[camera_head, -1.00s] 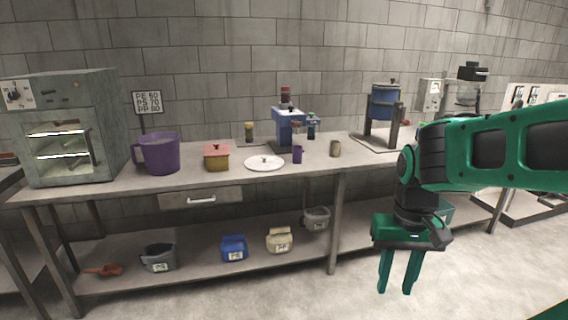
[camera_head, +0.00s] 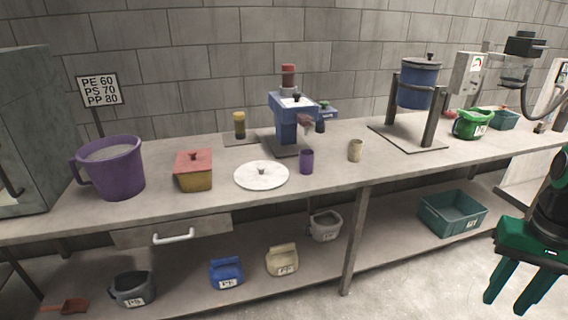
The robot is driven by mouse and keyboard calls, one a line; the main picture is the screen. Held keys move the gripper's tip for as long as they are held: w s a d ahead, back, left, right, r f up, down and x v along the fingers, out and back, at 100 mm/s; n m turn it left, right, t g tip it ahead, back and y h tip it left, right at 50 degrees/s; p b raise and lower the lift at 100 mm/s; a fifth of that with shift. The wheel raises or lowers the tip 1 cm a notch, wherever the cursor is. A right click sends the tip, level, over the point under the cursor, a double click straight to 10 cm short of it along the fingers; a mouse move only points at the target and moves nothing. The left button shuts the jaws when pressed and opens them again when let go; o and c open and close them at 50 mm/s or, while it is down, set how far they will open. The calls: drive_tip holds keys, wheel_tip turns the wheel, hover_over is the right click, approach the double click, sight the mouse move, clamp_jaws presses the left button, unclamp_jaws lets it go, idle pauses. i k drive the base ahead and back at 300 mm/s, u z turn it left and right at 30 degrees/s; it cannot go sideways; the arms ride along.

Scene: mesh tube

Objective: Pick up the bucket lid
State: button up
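The bucket lid is most likely the round white disc (camera_head: 261,176) with a small knob at its middle, lying flat on the bench top near the front edge. A purple bucket (camera_head: 114,168) with a side handle and greyish contents stands to its left, without a lid on it. My gripper (camera_head: 510,304) is at the lower right of the head view, pointing down in front of the bench, far from the white lid. Its two green fingers are apart with nothing between them.
A box with a red lid (camera_head: 194,170) sits left of the white lid. A purple cup (camera_head: 306,161) and a beige cup (camera_head: 355,150) stand to its right. A blue machine (camera_head: 290,125) is behind.

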sight(262, 175)
drive_tip(key=u, duration=0.25)
drive_tip(key=i, duration=1.05)
drive_tip(key=u, duration=0.85)
drive_tip(key=i, duration=0.5)
drive_tip(key=u, duration=0.4)
